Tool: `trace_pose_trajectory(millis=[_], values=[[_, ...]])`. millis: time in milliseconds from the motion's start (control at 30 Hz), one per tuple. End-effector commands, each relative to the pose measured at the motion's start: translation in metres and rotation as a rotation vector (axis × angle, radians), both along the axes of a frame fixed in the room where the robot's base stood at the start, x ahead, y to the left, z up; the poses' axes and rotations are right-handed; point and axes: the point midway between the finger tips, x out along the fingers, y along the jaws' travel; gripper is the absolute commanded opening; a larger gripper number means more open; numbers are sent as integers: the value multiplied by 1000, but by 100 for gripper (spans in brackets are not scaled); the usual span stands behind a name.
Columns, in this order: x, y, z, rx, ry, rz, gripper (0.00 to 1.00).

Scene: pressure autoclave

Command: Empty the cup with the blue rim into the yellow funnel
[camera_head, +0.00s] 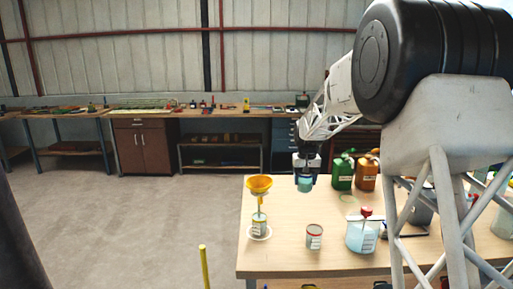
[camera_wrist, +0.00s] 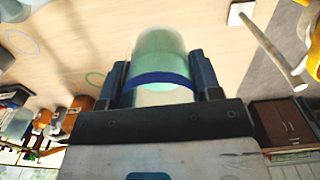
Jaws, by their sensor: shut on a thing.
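The cup with the blue rim (camera_wrist: 160,62) is translucent and holds pale green-blue contents. My gripper (camera_wrist: 162,88) is shut on it, with one finger on each side near the blue band. In the head view the cup (camera_head: 305,184) hangs below my gripper (camera_head: 306,165), above the back part of the table. It looks about upright there. The yellow funnel (camera_head: 259,184) stands to the left of the cup, apart from it, on a holder above a labelled container (camera_head: 258,222) on a white round base.
The wooden table (camera_head: 285,262) also holds a red-rimmed can (camera_head: 314,237), a beaker of light blue liquid (camera_head: 361,237), a green jug (camera_head: 343,172) and an orange jug (camera_head: 367,173). A yellow post (camera_head: 204,267) stands left of the table. Workbenches line the back wall.

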Motion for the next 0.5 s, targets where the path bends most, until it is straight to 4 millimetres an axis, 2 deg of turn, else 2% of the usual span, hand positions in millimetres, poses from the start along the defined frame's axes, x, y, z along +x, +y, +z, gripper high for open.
trace_pose_trajectory(millis=[333, 500], values=[[0, -1, 0, 0, 0, 0, 33], [0, -9, 0, 0, 0, -1, 33]])
